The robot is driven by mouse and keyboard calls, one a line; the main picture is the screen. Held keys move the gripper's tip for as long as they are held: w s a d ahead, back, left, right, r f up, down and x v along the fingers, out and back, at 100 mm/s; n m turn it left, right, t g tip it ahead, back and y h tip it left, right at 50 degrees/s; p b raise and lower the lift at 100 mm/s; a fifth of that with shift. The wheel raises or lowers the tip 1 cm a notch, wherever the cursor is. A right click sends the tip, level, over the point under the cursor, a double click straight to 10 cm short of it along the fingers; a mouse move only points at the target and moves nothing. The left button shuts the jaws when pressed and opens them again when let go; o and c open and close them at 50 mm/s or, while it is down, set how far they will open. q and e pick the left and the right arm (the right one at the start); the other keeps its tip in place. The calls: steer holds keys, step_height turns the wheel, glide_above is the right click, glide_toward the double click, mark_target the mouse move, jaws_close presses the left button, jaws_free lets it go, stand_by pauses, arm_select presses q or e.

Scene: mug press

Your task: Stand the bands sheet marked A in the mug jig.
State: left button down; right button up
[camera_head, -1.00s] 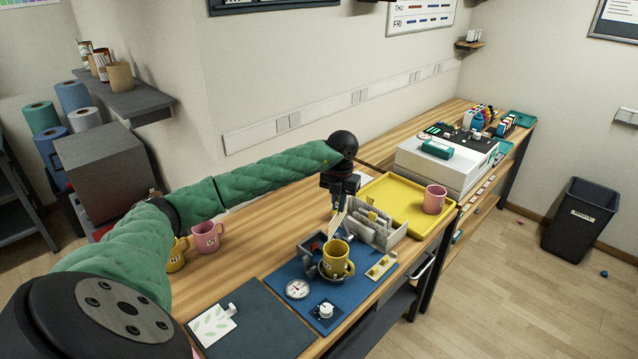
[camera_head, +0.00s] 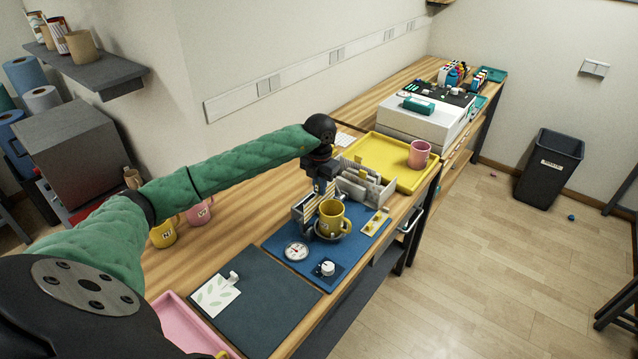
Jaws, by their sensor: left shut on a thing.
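My left gripper (camera_head: 321,189) reaches down over the blue mat and is shut on a thin striped sheet (camera_head: 326,204), seen nearly edge-on. Any letter on it cannot be read. The mug jig (camera_head: 314,232) stands on the blue mat below, with a yellow mug (camera_head: 331,219) in its ring. The sheet is just behind the mug, at the jig's back; whether it touches the jig cannot be told. A grey rack (camera_head: 372,193) with upright sheets stands to the right of the gripper. My right gripper is not in view.
A dial (camera_head: 296,251) and a knob (camera_head: 327,268) lie in front of the jig. A yellow tray (camera_head: 386,150) with a pink mug (camera_head: 419,153) is behind the rack. A dark mat (camera_head: 265,300) with a leaf-printed sheet (camera_head: 214,295) lies at front left.

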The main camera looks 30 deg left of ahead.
arm_select(q)
steer(key=shift+f, duration=0.7)
steer(key=shift+f+b, duration=0.3)
steer(key=shift+f, duration=0.4)
steer(key=c, duration=1.5)
jaws_free()
steer(key=shift+o, duration=1)
steer(key=o, duration=0.4)
steer(key=shift+c, duration=0.2)
steer(key=shift+o, duration=0.7)
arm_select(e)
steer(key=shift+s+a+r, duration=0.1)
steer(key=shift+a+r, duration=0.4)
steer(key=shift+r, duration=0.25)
